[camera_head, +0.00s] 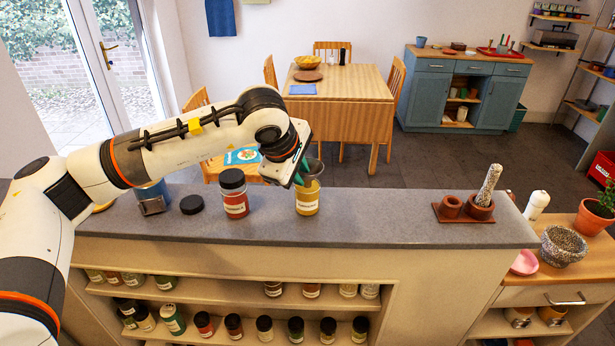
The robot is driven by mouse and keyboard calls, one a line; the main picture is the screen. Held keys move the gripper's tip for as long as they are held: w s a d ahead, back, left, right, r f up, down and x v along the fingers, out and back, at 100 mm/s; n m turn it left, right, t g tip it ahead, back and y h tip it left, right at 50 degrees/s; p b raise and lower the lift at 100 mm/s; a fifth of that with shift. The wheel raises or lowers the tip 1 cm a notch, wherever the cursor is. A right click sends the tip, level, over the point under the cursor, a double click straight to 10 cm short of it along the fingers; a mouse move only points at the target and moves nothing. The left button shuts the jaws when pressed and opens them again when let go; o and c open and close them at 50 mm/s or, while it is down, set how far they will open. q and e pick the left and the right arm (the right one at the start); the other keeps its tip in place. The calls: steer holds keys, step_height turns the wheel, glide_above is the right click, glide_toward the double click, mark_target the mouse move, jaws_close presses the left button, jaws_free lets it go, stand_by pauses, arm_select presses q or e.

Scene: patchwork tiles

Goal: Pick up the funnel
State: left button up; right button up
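The gripper body hides part of the contact, so I cannot tell whether the fingers are closed on the funnel. My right gripper is not in view.
A red-brown jar with a black lid (234,195) stands just left of the yellow jar. A loose black lid (191,204) and a metal scoop-like container (152,199) are further left. A mortar tray (440,216) is at the right. The counter between is clear.

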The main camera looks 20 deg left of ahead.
arm_select(q)
jaws_close()
